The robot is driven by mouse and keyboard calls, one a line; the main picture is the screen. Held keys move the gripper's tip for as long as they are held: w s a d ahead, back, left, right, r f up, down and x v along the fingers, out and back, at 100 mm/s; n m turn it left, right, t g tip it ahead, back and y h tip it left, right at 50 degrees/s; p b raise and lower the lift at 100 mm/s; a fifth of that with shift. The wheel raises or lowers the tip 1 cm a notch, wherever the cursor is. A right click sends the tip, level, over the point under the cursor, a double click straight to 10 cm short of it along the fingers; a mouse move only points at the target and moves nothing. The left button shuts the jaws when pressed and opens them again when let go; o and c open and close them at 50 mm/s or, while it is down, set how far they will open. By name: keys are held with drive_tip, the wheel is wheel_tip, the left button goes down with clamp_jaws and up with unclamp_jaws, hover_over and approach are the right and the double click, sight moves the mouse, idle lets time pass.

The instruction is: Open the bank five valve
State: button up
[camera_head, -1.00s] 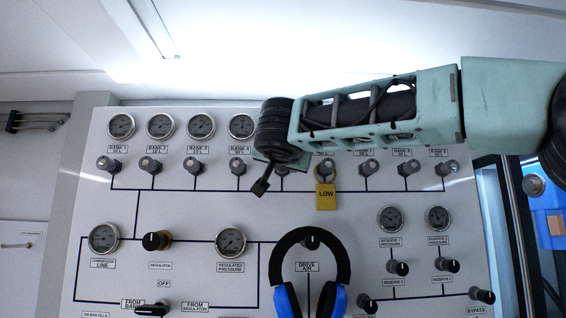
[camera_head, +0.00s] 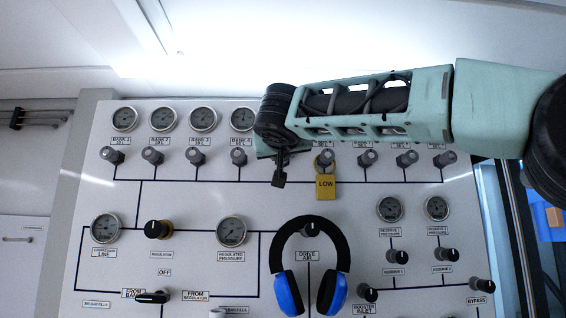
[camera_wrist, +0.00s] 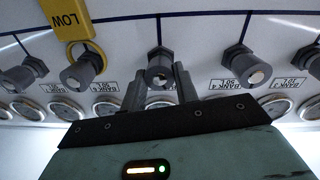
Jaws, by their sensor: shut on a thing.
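The bank five valve is a dark grey knob (camera_wrist: 161,66) on the panel, between the bank 4 knob and the knob with the yellow tag. In the wrist view, which is upside down, my gripper (camera_wrist: 159,82) has one finger on each side of this knob and is shut on it. In the head view my gripper (camera_head: 279,178) covers the bank five knob, its gauge and its label. The bank 4 knob (camera_head: 239,156) is just left of my gripper, and its label reads in the wrist view.
A yellow LOW tag (camera_head: 325,187) hangs from the knob right of my gripper, close to it. Black and blue headphones (camera_head: 309,235) hang on the panel below. Several more knobs and gauges fill the panel (camera_head: 200,262). Bare panel lies just below the bank row.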

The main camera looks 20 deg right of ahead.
drive_tip(key=shift+f+n+y+p, duration=0.2)
drive_tip(key=shift+n+p, duration=0.8)
drive_tip(key=shift+n, duration=4.6)
drive_tip(key=shift+f+n+y+p, duration=0.1)
drive_tip(key=shift+n+y+p, duration=0.6)
drive_tip(key=shift+n, duration=4.9)
drive_tip(key=shift+f+n+p, duration=0.1)
drive_tip(key=shift+n+p, duration=1.2)
drive_tip(key=shift+n, duration=4.3)
drive_tip(key=o, duration=1)
